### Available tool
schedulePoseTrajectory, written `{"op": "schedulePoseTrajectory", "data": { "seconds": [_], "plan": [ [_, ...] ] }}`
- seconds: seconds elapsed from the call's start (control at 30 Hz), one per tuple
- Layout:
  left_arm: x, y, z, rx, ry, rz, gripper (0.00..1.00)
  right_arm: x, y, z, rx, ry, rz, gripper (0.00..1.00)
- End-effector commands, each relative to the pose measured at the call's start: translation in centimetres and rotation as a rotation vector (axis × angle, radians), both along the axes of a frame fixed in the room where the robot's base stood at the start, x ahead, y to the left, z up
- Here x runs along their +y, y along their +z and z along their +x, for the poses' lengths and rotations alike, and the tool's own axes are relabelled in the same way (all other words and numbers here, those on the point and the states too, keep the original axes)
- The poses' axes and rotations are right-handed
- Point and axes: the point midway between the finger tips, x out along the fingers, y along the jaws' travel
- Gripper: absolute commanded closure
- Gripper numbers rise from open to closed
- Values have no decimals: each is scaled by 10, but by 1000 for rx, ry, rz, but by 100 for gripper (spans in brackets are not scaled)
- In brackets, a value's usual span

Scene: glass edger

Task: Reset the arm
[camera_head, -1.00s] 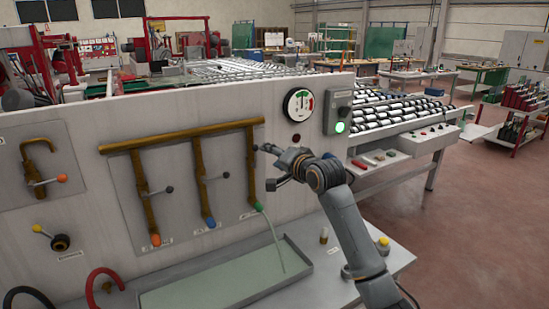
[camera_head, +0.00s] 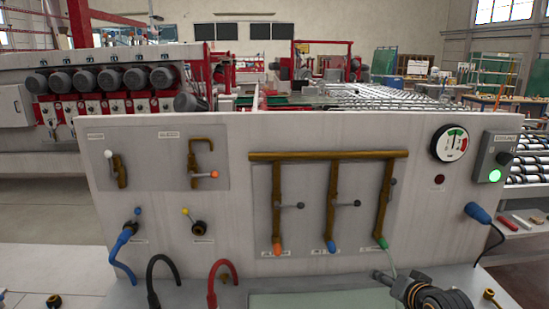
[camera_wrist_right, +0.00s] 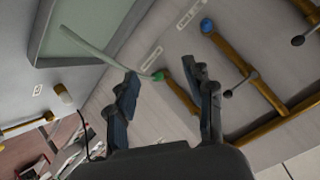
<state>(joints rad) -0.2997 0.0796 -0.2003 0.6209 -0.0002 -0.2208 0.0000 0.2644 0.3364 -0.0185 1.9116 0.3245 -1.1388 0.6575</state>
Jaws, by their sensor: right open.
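My right gripper shows at the bottom of the head view (camera_head: 386,281), below the green-tipped pipe end. In the right wrist view its two fingers (camera_wrist_right: 165,78) stand apart with nothing held between them. The green pipe end (camera_wrist_right: 158,76) appears beyond the gap between them; its distance from the fingers is unclear. The brown pipe manifold (camera_head: 330,155) has three drops ending in orange (camera_head: 277,248), blue (camera_head: 331,246) and green (camera_head: 382,243) tips. A pale stream runs from the green tip towards the shallow tray (camera_head: 320,300). My left gripper is out of view.
The upright white panel (camera_head: 240,140) carries a gauge (camera_head: 450,144) and a switch box with a lit green button (camera_head: 495,174). Blue (camera_head: 122,245), black (camera_head: 160,265) and red (camera_head: 220,270) hoses stand along the ledge at left. Roller conveyors lie behind the panel.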

Motion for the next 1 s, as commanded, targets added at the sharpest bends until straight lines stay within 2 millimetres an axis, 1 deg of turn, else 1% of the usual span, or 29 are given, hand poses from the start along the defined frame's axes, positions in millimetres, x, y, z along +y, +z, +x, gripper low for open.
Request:
{"op": "schedulePoseTrajectory", "data": {
  "seconds": [0.03,0.07,0.1,0.17,0.2,0.27,0.3,0.4,0.5,0.6,0.83,0.87,0.9,1.0],
  "plan": [
    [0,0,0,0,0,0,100,14,-31,-29,65,44,-54,48],
    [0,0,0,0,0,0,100,20,-46,-46,98,70,-89,48],
    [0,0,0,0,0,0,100,29,-64,-69,146,105,-132,48],
    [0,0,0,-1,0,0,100,40,-90,-105,216,161,-195,48],
    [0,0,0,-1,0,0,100,47,-104,-130,262,200,-235,48],
    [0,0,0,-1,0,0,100,55,-120,-164,322,252,-285,48],
    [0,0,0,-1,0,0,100,59,-129,-185,358,283,-313,48],
    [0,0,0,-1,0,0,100,67,-142,-228,430,350,-365,48],
    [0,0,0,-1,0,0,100,72,-149,-262,486,404,-401,48],
    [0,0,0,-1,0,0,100,76,-154,-293,536,451,-430,48],
    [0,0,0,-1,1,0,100,81,-155,-354,640,548,-477,48],
    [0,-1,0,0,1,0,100,82,-159,-358,649,556,-481,48],
    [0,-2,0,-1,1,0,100,81,-171,-352,649,555,-481,48],
    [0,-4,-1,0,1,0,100,82,-195,-346,657,557,-479,48]
  ]
}}
